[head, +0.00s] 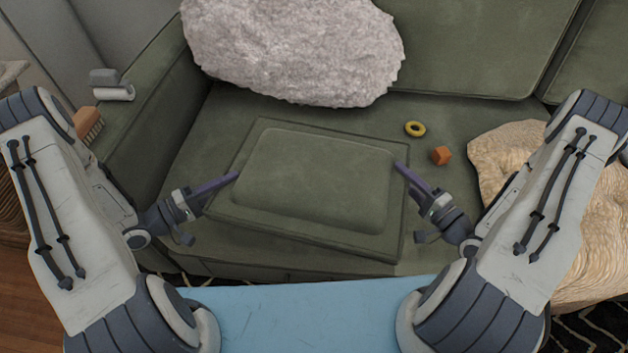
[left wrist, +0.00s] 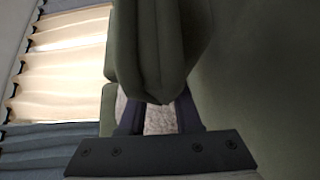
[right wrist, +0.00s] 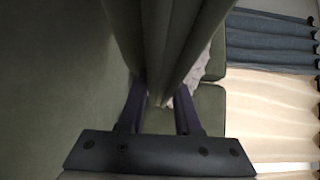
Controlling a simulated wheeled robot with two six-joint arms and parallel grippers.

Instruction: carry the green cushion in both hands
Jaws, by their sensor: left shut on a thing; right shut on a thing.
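The green cushion (head: 313,178) is a flat square pad with a raised middle, in front of the sofa seat in the head view. My left gripper (head: 234,176) is shut on its left edge. My right gripper (head: 400,166) is shut on its right edge. In the left wrist view the cushion (left wrist: 160,45) runs down between the fingers, and in the right wrist view the cushion (right wrist: 165,45) does the same. Whether its underside touches the seat is hard to tell.
The green sofa (head: 450,115) fills the background. A fluffy grey pillow (head: 300,50) leans on its back. A yellow ring (head: 415,129) and an orange cube (head: 441,155) lie on the seat. A cream blanket (head: 510,165) is at right, a brush (head: 88,125) at left, a blue surface (head: 310,320) in front.

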